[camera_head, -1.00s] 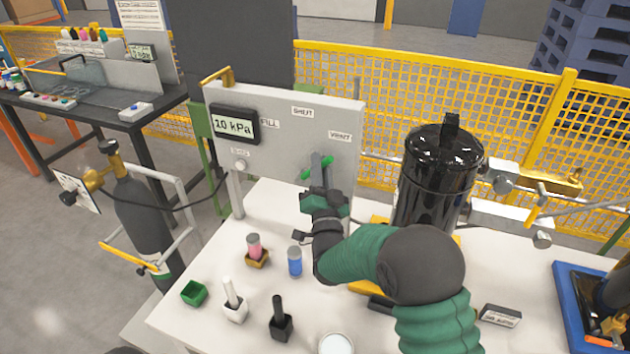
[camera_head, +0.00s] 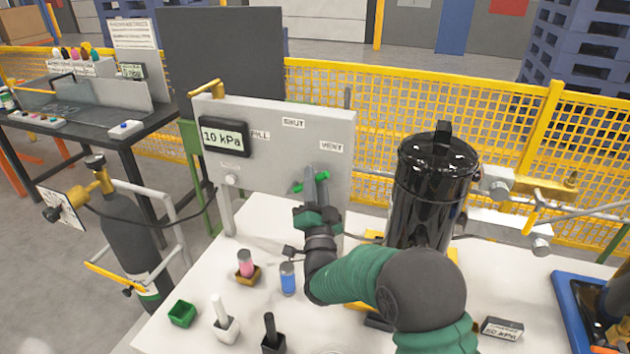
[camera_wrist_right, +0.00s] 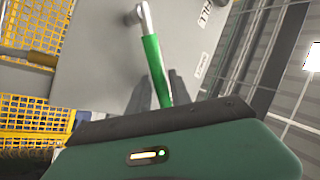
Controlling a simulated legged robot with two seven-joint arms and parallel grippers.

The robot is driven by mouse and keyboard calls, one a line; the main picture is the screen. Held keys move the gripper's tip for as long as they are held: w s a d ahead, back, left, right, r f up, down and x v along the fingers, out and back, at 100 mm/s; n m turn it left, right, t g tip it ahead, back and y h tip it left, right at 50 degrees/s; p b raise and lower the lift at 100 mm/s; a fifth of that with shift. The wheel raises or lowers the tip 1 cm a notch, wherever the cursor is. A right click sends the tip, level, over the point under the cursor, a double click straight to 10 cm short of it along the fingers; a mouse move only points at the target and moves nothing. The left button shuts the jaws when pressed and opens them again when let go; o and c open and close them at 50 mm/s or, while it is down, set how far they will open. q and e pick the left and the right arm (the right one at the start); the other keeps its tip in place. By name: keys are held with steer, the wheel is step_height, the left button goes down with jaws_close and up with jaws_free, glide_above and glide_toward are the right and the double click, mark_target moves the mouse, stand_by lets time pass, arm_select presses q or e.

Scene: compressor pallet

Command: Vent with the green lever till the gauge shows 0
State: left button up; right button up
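The gauge (camera_head: 224,137) on the grey panel (camera_head: 262,165) reads 10 kPa. The green lever (camera_head: 298,187) is on the panel's lower right, below the SHUT and VENT labels. My right gripper (camera_head: 316,178) is at the lever, its fingers pointing at the panel and covering its middle. In the right wrist view the lever (camera_wrist_right: 151,62) runs from a silver pivot down between the two dark fingers (camera_wrist_right: 162,92). The fingers look apart, with gaps beside the lever; contact is not clear. My left gripper is out of view.
A black tank (camera_head: 433,195) stands right of my right forearm. Pink (camera_head: 246,263) and blue (camera_head: 288,279) capped items, a green tray (camera_head: 182,313) and white and black holders sit on the white table. A gas cylinder (camera_head: 125,235) stands at left.

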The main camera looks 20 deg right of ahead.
steer(key=shift+s, duration=0.1)
steer(key=b+v, duration=0.2)
steer(key=v, duration=1.4)
steer(key=shift+s+f, duration=0.2)
steer(key=shift+s, duration=0.1)
